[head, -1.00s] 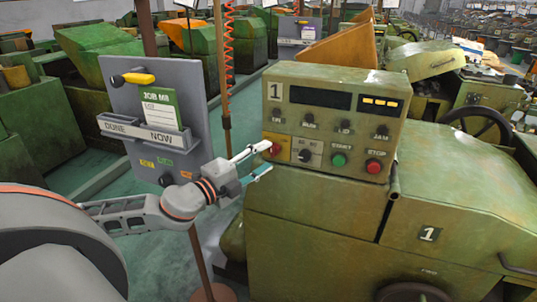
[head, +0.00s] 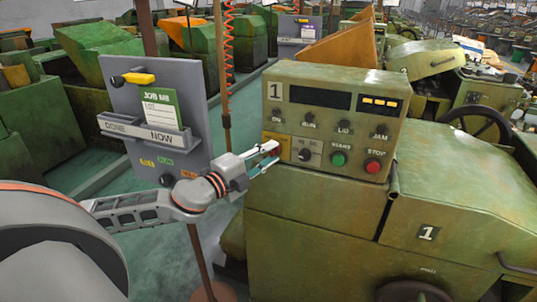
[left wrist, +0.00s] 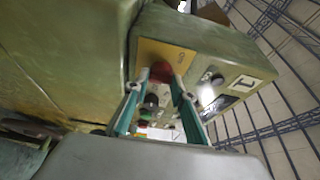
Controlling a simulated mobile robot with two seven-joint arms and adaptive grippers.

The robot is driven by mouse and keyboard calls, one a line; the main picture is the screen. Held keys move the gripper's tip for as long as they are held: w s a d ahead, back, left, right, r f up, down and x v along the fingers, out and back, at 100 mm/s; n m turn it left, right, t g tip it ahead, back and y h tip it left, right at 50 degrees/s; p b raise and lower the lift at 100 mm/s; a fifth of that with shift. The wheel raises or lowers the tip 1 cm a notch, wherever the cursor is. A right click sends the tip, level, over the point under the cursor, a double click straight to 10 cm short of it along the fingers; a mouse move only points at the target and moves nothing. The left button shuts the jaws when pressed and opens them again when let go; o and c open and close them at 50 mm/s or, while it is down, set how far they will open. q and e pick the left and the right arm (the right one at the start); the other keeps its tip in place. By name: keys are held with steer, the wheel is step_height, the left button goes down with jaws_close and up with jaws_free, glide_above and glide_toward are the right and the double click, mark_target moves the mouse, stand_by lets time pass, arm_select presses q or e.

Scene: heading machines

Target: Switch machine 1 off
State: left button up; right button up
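Machine 1 (head: 330,225) is the green machine on the right, with a control panel (head: 340,80) marked 1. A red rotary switch sits on a yellow plate (head: 284,140) at the panel's left; in the left wrist view the red switch (left wrist: 161,71) lies between my fingertips, in front of the yellow plate (left wrist: 168,50). My left gripper (head: 271,153) has its fingers closed in on both sides of the red switch. The fingers partly hide the switch in the head view. My right gripper is not in view.
The panel also has a black selector (head: 304,154), a green START button (head: 338,158) and a red STOP button (head: 373,166). Several amber lamps (head: 380,102) are lit. A grey job board (head: 185,85) on a post stands left of the machine, close to my arm.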

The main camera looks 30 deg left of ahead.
arm_select(q)
steer(key=shift+f+b, duration=0.15)
steer(key=shift+b, duration=0.15)
steer(key=shift+f+n+b, duration=0.15)
steer(key=shift+n+b, duration=0.35)
steer(key=shift+n, duration=0.2)
steer(key=n+t+b, duration=0.1)
steer(key=n+b, duration=0.1)
steer(key=n, duration=0.1)
steer(key=shift+t, duration=0.3)
steer(key=n+t+y, duration=0.1)
steer(key=n, duration=0.1)
steer(key=shift+n, duration=0.3)
steer(key=shift+d+n+t+y+b, duration=0.1)
steer(key=shift+n+t+y+b, duration=0.25)
steer(key=shift+n, duration=0.85)
steer(key=o, duration=1.1)
